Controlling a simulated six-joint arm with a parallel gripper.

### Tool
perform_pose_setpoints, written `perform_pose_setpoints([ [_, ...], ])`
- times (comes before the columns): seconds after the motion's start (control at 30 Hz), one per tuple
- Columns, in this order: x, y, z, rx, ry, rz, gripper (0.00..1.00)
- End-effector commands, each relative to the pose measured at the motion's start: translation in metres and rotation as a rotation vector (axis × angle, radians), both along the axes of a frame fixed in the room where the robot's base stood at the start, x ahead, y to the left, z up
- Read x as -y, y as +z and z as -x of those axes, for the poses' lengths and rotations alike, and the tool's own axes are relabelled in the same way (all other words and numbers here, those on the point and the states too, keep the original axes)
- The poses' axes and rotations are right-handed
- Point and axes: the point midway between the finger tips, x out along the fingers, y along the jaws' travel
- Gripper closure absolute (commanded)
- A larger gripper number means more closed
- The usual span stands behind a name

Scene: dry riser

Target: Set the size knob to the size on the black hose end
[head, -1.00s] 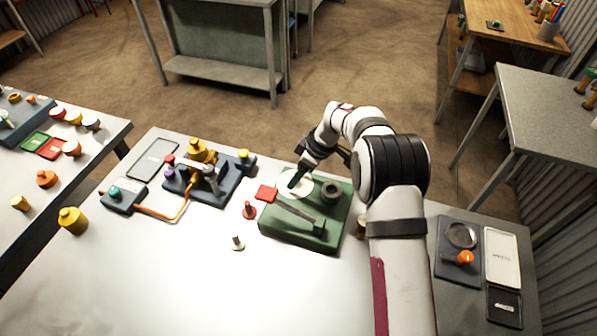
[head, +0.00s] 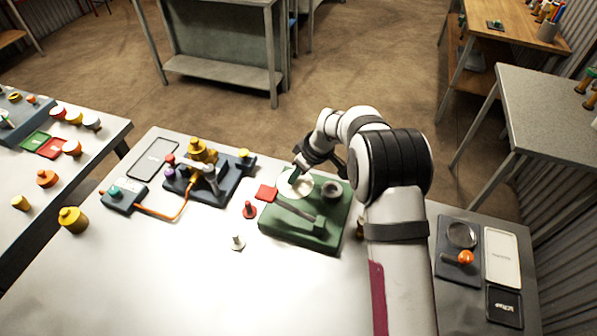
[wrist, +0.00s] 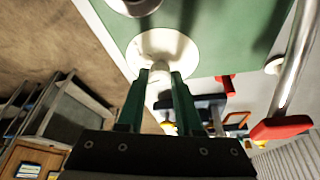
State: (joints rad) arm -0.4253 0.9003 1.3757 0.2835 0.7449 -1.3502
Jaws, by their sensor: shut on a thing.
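The size knob (wrist: 159,72) is a small pale knob on a round white dial (wrist: 180,46), set in the top of a green block (wrist: 220,20). In the head view the white dial (head: 302,189) is partly covered by my gripper (head: 296,178). In the wrist view the two green fingers of my gripper (wrist: 159,88) are shut on the knob, one on each side. No size marks on the dial are readable. I cannot make out a black hose end for certain in either view.
The green block (head: 285,235) also carries a dark ring (head: 331,189) and a bar-like lever. A red-gripped metal bar (wrist: 280,128) runs close at right in the wrist view. Red (head: 249,210) and pale (head: 237,243) pegs stand nearby. The table's front is clear.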

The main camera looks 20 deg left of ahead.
Motion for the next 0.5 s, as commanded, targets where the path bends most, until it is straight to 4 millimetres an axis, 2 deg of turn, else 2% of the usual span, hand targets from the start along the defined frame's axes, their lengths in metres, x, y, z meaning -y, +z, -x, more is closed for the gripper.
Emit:
perform_pose_setpoints([
  [0.17, -0.0001, -0.0003, 0.0016, -0.001, -0.123, 0.0, 1.0],
  [0.43, 0.0, -0.0005, 0.0013, -0.002, -0.13, -0.001, 1.0],
  [0.47, 0.0001, -0.0005, 0.0013, -0.002, -0.13, -0.001, 0.62],
  [0.5, 0.0001, -0.0005, 0.0013, -0.002, -0.13, -0.001, 0.55],
])
